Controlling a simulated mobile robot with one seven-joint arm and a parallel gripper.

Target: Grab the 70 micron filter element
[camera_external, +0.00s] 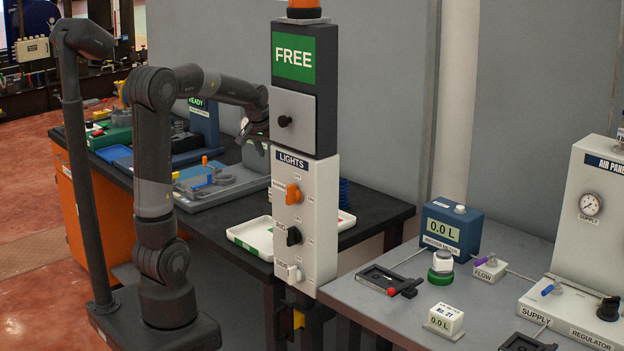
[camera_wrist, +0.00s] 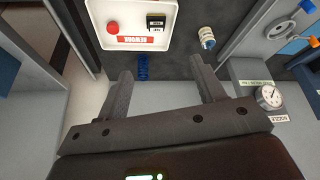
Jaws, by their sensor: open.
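No thing in view carries a readable 70 micron marking. In the wrist view, a small pale cylinder with a dark-printed label (camera_wrist: 207,39) lies on the dark bench top, just beyond my right fingertip; its print is too small to read. A blue ribbed piece (camera_wrist: 143,67) shows between the fingers, nearer the left one. My gripper (camera_wrist: 160,70) is open and its fingers are apart, with nothing held between them. In the external view my gripper (camera_external: 252,131) is above the dark bench, partly hidden behind the signal column.
A white tray (camera_wrist: 98,38) marked REWORK holds a red round piece (camera_wrist: 113,27) and a dark labelled box (camera_wrist: 156,23). The signal column (camera_external: 307,200) stands close beside my arm. A grey bench (camera_external: 375,312) with instruments lies to the right.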

